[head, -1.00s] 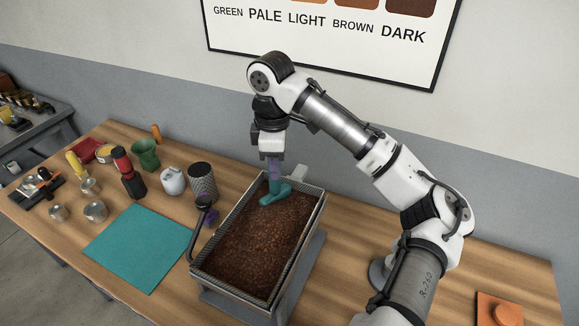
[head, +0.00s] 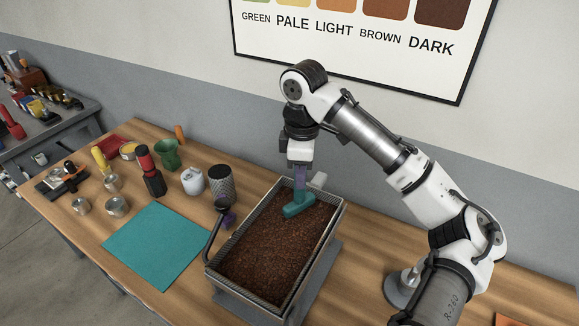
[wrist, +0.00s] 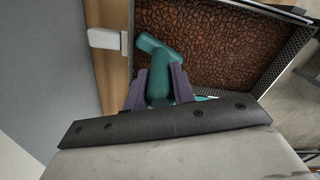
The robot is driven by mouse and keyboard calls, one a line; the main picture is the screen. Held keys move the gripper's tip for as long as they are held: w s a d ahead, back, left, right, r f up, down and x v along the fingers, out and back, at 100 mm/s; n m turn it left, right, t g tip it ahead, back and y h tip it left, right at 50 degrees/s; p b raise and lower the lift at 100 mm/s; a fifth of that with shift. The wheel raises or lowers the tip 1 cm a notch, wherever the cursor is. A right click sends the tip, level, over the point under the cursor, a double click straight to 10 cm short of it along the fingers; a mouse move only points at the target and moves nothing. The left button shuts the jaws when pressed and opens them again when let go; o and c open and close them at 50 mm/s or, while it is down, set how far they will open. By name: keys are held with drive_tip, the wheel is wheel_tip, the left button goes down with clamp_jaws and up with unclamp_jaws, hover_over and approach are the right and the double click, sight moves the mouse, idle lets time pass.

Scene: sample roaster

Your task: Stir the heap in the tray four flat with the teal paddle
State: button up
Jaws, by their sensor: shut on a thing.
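My gripper (head: 300,178) is shut on the teal paddle (head: 297,208) and holds it upright over the far end of the tray (head: 336,222). The paddle's broad teal head is down at the surface of the dark brown beans (head: 265,255). In the wrist view, the paddle (wrist: 160,65) sits between the purple fingers of my gripper (wrist: 160,90), and beans (wrist: 225,45) spread beyond it. The beans look fairly level across the tray in the head view. Whether the paddle's lower edge is sunk into them I cannot tell.
A dark handle (head: 213,232) stands along the tray's left side. A teal mat (head: 155,246) lies left of it. A dark mesh cup (head: 220,184), a white jar (head: 192,180), a red-and-black bottle (head: 150,172) and a green vessel (head: 167,155) stand behind. Bare wood lies right of the tray.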

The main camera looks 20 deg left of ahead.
drive_tip(key=d, duration=0.2)
drive_tip(key=s+d, duration=0.1)
drive_tip(key=d, duration=0.2)
drive_tip(key=shift+d, duration=0.25)
wheel_tip(320, 180, up, 6)
idle(0.6)
